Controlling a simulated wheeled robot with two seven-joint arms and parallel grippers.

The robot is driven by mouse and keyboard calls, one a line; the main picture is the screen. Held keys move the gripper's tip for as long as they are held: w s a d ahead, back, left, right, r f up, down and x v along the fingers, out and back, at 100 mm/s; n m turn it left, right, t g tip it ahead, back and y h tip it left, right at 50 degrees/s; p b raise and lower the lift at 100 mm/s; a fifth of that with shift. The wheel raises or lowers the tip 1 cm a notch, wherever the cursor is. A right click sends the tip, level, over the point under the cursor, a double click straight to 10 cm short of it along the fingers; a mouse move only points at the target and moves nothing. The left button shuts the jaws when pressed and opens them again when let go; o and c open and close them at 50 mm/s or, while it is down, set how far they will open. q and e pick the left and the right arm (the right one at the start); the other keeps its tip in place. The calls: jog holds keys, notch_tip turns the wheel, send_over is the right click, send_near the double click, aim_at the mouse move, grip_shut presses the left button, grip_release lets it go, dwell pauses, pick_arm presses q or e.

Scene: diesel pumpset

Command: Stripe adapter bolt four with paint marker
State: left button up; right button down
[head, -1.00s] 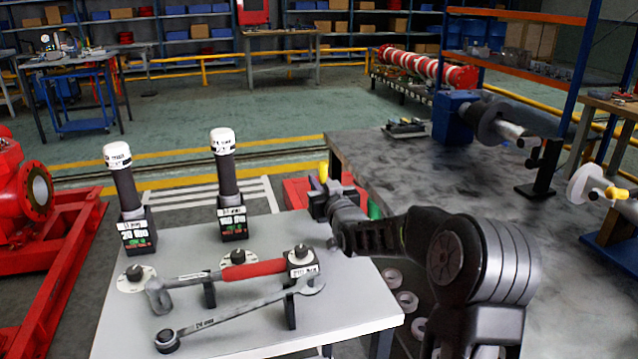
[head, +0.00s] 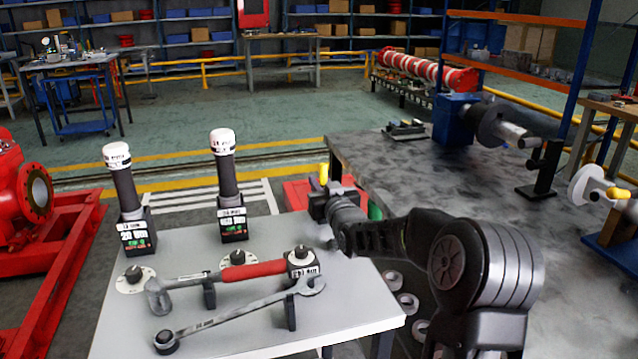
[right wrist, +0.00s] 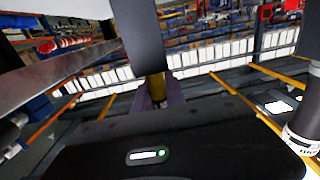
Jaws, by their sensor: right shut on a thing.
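My right gripper (head: 322,190) is above the right back corner of the grey tool table. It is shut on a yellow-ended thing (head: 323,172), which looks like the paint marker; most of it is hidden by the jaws. In the right wrist view the yellow part (right wrist: 157,88) shows between the fingers, partly behind a dark upright shape. At the far left is a red machine with a dark flange (head: 39,190). Its bolts are too small to number, and I cannot pick out adapter bolt four. My left gripper is not in view.
The tool table (head: 350,305) carries two upright white-capped tools (head: 228,180), a red-handled wrench (head: 250,270) and a long spanner (head: 240,312). A red box (head: 297,195) stands behind it. A large dark bench (head: 420,165) is at right.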

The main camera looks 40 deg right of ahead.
notch_tip(320, 180, down, 2)
jog(key=shift+s+f, duration=0.1)
jog(key=shift+s, duration=0.05)
jog(key=c, duration=1.3)
grip_release()
jog(key=shift+s, duration=0.1)
jog(key=v, duration=0.4)
jog(key=r+v, duration=0.1)
jog(key=v, duration=0.1)
jog(key=shift+s+r, duration=0.1)
jog(key=shift+s, duration=0.15)
jog(key=shift+s+a+r, duration=0.1)
jog(key=shift+s+a, duration=0.15)
jog(key=shift+s, duration=0.25)
jog(key=shift+a, duration=0.1)
